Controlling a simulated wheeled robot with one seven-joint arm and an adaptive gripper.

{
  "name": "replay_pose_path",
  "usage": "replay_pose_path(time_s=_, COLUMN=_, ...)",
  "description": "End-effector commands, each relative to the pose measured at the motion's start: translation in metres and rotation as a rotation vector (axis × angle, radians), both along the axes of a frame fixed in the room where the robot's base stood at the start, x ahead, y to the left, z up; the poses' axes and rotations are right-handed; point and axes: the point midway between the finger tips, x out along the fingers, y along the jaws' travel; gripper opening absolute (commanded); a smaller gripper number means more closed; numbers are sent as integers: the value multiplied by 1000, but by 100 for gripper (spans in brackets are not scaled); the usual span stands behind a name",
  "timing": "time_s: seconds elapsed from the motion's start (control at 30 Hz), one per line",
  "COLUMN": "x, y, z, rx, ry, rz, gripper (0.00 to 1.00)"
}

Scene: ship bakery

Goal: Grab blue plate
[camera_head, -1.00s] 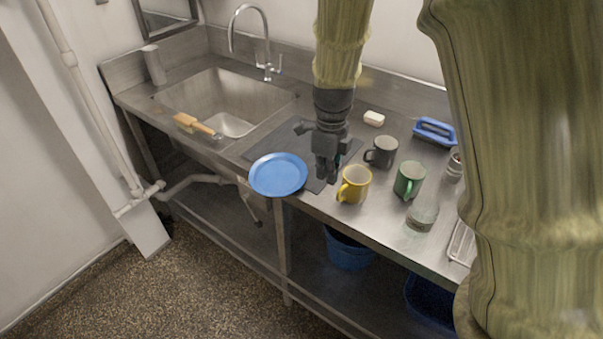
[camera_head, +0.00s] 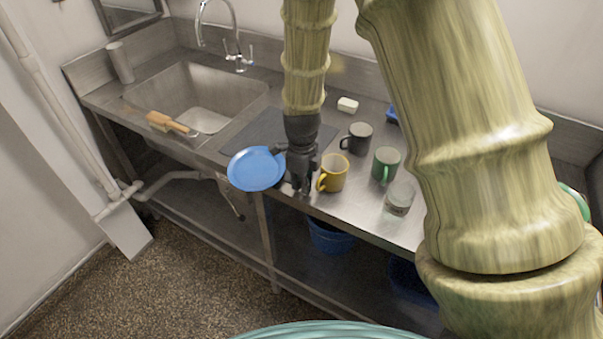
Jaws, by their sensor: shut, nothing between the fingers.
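The blue plate (camera_head: 255,170) is round and shallow. It lies at the front edge of the steel counter, left of my gripper, and its near side juts out past the edge. My gripper (camera_head: 300,188) points down just right of the plate, between it and the yellow mug (camera_head: 334,172). Its fingers are shut and empty. The gripper overlaps the plate's right rim in this view; I cannot tell whether they touch.
A dark mat (camera_head: 262,138) lies behind the plate. A black mug (camera_head: 358,138), a green mug (camera_head: 386,164) and a glass jar (camera_head: 399,198) stand to the right. The sink (camera_head: 205,98) with a wooden-handled brush (camera_head: 168,123) is at left. A blue bucket (camera_head: 331,237) sits below.

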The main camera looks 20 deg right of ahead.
Motion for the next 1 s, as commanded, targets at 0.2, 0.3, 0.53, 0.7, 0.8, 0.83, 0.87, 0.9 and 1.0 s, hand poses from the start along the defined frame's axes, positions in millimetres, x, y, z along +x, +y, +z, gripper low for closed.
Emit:
replay_pose_path(time_s=0.2, x=17, y=15, z=-3, rx=1, ry=1, rz=3, gripper=0)
replay_pose_path(time_s=0.3, x=24, y=20, z=-4, rx=0, ry=0, rz=2, gripper=0)
replay_pose_path(time_s=0.53, x=30, y=25, z=-5, rx=0, ry=0, rz=0, gripper=0)
replay_pose_path(time_s=0.7, x=30, y=25, z=-5, rx=0, ry=0, rz=0, gripper=0)
replay_pose_path(time_s=0.8, x=30, y=25, z=-5, rx=0, ry=0, rz=0, gripper=0)
replay_pose_path(time_s=0.83, x=30, y=25, z=-5, rx=0, ry=0, rz=-1, gripper=0)
replay_pose_path(time_s=0.87, x=30, y=24, z=-5, rx=0, ry=0, rz=-2, gripper=0)
replay_pose_path(time_s=0.9, x=30, y=22, z=-5, rx=1, ry=1, rz=-6, gripper=0)
replay_pose_path(time_s=1.0, x=30, y=14, z=-5, rx=0, ry=1, rz=-22, gripper=0)
